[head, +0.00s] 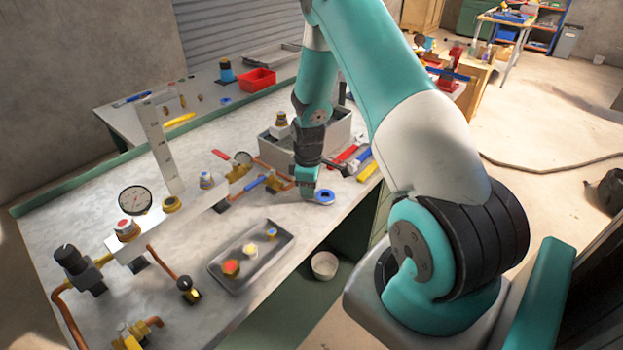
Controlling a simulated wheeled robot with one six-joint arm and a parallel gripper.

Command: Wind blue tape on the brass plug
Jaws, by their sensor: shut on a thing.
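A small roll of blue tape (325,196) with a pale centre shows on the bench, just right of and below my wrist. A grey tray (219,279) in front holds three small plugs: one with a red top (231,267), one pale yellow (250,249) and one with blue and yellow (271,233). I cannot tell which is the brass plug, or whether the blue is tape.
A pipe run with valves (240,172) and a pressure gauge (135,200) stands left of my wrist. A grey bin (335,135) stands behind it. Tools with red and blue handles (357,158) lie to its right. A white cup (324,265) sits below the bench edge.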

